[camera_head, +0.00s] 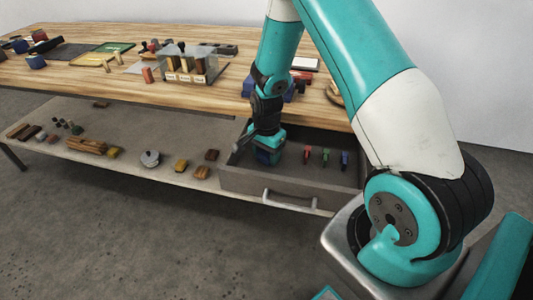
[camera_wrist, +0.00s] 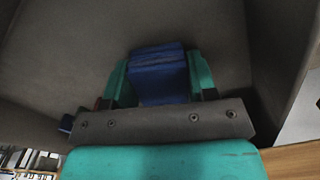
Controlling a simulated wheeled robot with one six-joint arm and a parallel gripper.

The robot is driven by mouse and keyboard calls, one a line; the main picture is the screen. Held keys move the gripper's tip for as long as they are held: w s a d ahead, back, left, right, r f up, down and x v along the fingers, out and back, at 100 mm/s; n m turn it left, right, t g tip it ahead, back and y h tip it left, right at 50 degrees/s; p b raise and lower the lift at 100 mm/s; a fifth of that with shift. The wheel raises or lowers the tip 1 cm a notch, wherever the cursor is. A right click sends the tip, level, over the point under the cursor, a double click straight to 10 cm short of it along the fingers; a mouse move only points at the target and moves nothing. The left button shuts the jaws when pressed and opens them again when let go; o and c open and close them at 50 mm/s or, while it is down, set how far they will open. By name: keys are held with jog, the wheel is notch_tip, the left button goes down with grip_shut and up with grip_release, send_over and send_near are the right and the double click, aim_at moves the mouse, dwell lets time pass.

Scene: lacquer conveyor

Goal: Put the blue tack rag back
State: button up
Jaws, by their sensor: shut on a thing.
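The blue tack rag (camera_wrist: 158,75) is a folded blue block between the teal fingers of my gripper (camera_wrist: 160,85) in the wrist view. My gripper is shut on it. In the head view my gripper (camera_head: 268,152) points down inside the open grey drawer (camera_head: 235,181), at its left part. The rag (camera_head: 268,157) shows there as a dark blue patch at the fingertips. Whether the rag touches the drawer floor I cannot tell.
Small red (camera_head: 307,153), green (camera_head: 325,155) and blue (camera_head: 345,159) items stand in the drawer, right of my gripper. The drawer's handle (camera_head: 290,203) faces front. The wooden tabletop (camera_head: 120,88) overhangs the drawer's back. A lower shelf (camera_head: 130,160) at left carries several small objects.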

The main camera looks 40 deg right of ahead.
jog(key=shift+f, duration=0.1)
jog(key=o, duration=1)
jog(key=shift+o, duration=0.2)
notch_tip(320, 180, up, 12)
jog(key=s+a+r+n+y, duration=0.1)
jog(key=s+a+r+n, duration=0.2)
jog(key=a+r+n, duration=0.3)
jog(key=s+a+r+n+y, duration=0.1)
jog(key=s+a+r+n, duration=0.4)
jog(key=s+a+n, duration=0.3)
jog(key=s+a+r+n+y, duration=0.2)
jog(key=s+a+r+n, duration=0.4)
jog(key=s, duration=0.5)
jog(key=shift+s+a+n, duration=0.15)
jog(key=shift+a+n, duration=0.8)
jog(key=shift+n, duration=0.15)
